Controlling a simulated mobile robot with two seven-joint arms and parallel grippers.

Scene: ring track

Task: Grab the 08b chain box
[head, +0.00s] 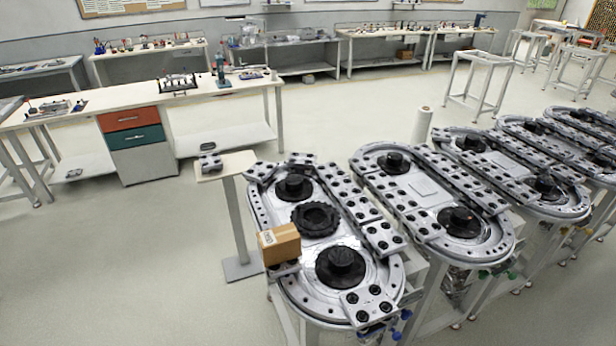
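A small brown cardboard box (279,244) with a white label on its left face sits on the left side of the nearest ring track (263,213). It rests on or against a track plate there, near the left rim. The label's writing is too small to read, so I cannot tell whether it says 08b. Neither of my grippers shows in the head view.
More ring tracks (420,188) stand in a row to the right, with narrow gaps. A small stand (226,163) is left of the nearest track. A workbench (85,114) with red and teal drawers is at left. The floor (130,270) at front left is clear.

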